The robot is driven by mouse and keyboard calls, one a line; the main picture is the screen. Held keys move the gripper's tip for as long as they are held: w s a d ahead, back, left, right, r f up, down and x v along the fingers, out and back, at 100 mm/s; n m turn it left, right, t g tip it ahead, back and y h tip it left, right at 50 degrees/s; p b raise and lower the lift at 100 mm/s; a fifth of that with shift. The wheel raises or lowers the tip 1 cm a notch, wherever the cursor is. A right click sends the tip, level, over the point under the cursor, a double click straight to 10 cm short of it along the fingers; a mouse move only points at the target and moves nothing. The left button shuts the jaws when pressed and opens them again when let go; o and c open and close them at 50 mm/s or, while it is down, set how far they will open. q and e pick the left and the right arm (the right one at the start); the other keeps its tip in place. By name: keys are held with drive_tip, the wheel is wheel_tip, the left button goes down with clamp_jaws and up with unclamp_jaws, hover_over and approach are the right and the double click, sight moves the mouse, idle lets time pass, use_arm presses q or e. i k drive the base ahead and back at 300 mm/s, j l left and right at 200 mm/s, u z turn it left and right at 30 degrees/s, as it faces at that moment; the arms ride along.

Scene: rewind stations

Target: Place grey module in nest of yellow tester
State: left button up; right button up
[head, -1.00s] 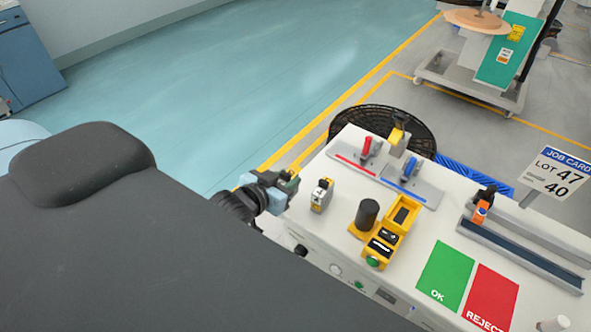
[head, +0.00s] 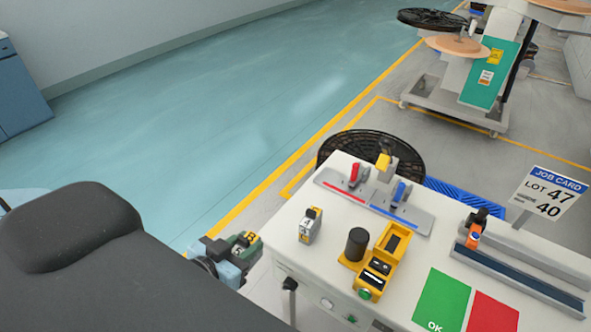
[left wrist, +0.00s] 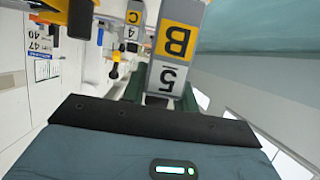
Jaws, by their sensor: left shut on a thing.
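My left gripper (head: 230,256) is left of the white table's edge, above the floor. It is shut on a module (head: 243,243) with a yellow B label and a white 5 label. In the left wrist view this module (left wrist: 172,55) looks grey, with dark green parts beside its lower end. The yellow tester (head: 373,276) stands on the table with a dark rectangular recess (head: 397,242) at its far end, which looks empty. A black cylinder (head: 357,243) stands on its left side. A second grey module (head: 310,226), marked 4, stands left of the tester. My right gripper is not in view.
Red (head: 354,173) and blue (head: 399,192) levered fixtures stand behind the tester. A green OK mat (head: 443,300) and red mat (head: 493,314) lie at right, before a dark rail (head: 520,266). A job card (head: 549,193) stands behind. Tabletop left of the tester is mostly clear.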

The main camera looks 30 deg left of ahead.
sight(393, 245)
drive_tip(key=i+l, duration=0.1)
drive_tip(key=l, duration=0.6)
drive_tip(key=i+l, duration=0.1)
drive_tip(key=l, duration=0.55)
